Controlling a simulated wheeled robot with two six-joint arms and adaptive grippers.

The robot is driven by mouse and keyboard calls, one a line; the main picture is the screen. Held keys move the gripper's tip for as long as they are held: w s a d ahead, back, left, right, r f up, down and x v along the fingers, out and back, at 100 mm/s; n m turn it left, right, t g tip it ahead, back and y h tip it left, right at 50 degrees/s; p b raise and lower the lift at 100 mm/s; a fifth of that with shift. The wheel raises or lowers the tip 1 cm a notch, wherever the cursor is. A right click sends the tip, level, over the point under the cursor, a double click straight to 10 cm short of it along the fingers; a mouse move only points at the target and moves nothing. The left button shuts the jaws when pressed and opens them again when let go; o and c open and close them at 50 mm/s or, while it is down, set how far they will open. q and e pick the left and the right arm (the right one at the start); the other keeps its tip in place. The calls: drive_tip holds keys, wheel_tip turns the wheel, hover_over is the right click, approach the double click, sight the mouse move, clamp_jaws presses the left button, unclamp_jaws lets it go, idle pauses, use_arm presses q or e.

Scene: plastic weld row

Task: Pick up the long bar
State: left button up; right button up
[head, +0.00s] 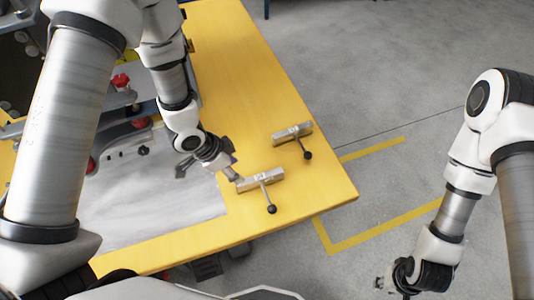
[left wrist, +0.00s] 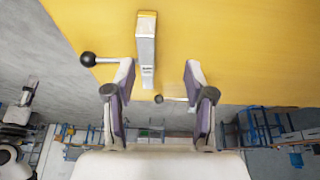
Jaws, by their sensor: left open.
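Two silver metal bars, each with a thin cross rod ending in a black ball, lie on the yellow table. The nearer bar (head: 262,180) looks a little longer than the farther bar (head: 292,132), though distance may account for this. My left gripper (head: 210,172) is open and empty, just left of the nearer bar's end. In the left wrist view, one bar (left wrist: 146,45) lies ahead, its near end in line with the gap between the open fingers (left wrist: 160,85). My right gripper (head: 388,284) is low at the right, over the floor; its fingers are unclear.
The yellow table (head: 235,75) has its right edge and front corner close to the bars. A grey-white sheet (head: 165,205) covers its left part. Clamps with red knobs (head: 120,80) stand at the back left. Yellow lines (head: 385,225) mark the open floor.

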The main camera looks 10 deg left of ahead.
sight(249, 181)
use_arm(q)
drive_tip(key=d, duration=0.1)
drive_tip(key=s+d+f, duration=0.1)
drive_tip(key=shift+s+d+f+p, duration=0.15)
drive_tip(key=shift+d+f+p, duration=0.15)
drive_tip(key=shift+d+p, duration=0.05)
drive_tip(key=x, duration=0.4)
drive_tip(key=shift+w+a+f+p, duration=0.25)
drive_tip(key=shift+w+p, duration=0.1)
drive_tip(key=shift+w, duration=0.1)
drive_tip(key=shift+w+d+f, duration=0.1)
drive_tip(key=shift+w, duration=0.05)
drive_tip(key=shift+s+d, duration=0.1)
drive_tip(key=shift+s, duration=0.15)
drive_tip(key=shift+c, duration=1.4)
drive_tip(key=shift+r, duration=0.25)
drive_tip(key=c, duration=0.5)
clamp_jaws()
use_arm(e)
drive_tip(key=shift+s+d+r, duration=0.25)
drive_tip(key=shift+s+r, duration=0.6)
drive_tip(key=shift+s, duration=0.15)
